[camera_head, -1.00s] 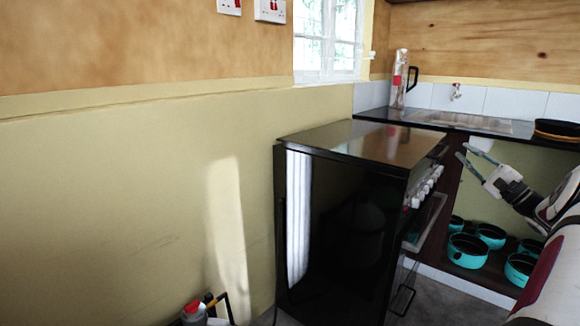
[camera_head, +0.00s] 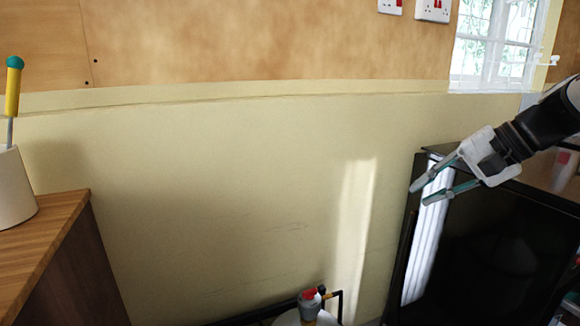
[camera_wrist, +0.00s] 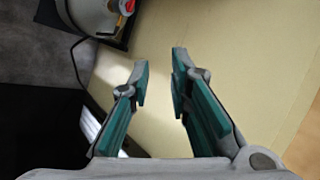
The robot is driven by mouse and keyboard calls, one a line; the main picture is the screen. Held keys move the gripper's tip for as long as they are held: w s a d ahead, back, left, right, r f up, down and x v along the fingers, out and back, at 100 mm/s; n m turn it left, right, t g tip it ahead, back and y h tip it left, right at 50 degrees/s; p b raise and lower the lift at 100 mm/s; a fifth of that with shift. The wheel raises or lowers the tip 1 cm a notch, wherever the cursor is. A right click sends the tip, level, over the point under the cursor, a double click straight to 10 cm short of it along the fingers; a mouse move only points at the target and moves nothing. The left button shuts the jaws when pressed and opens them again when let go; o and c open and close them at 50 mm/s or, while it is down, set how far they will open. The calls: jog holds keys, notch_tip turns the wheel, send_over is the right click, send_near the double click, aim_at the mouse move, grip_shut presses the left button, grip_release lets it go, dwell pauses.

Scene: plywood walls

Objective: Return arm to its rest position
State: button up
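My gripper (camera_head: 418,194) shows at the right of the head view, in front of the black oven (camera_head: 478,250) and the cream wall. Its two teal-padded fingers point left and slightly down. They are apart with nothing between them. In the wrist view my gripper (camera_wrist: 160,72) is also open and empty, with the cream wall behind the fingertips. My arm reaches in from the right edge.
A wooden counter (camera_head: 40,235) with a white pot (camera_head: 12,190) stands at the left. A red-topped grey object (camera_head: 309,303) is low by the wall; it also shows in the wrist view (camera_wrist: 97,14). A window (camera_head: 492,45) is at upper right.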

jog(key=s+a+f+n+h, duration=0.2)
jog(key=s+a+n+h, duration=0.2)
jog(key=s, duration=0.7)
jog(key=s+a+f+n+h, duration=0.3)
jog(key=s+a+n, duration=0.15)
jog(key=s, duration=0.65)
jog(key=s+f+g+b, duration=0.5)
jog(key=s+f+b, duration=0.55)
jog(key=f, duration=0.35)
notch_tip(320, 180, up, 38)
jog(key=s+t+p, duration=0.1)
jog(key=t+p, duration=0.2)
jog(key=p, duration=3.4)
jog(key=shift+d+t, duration=0.15)
jog(key=shift+t, duration=0.15)
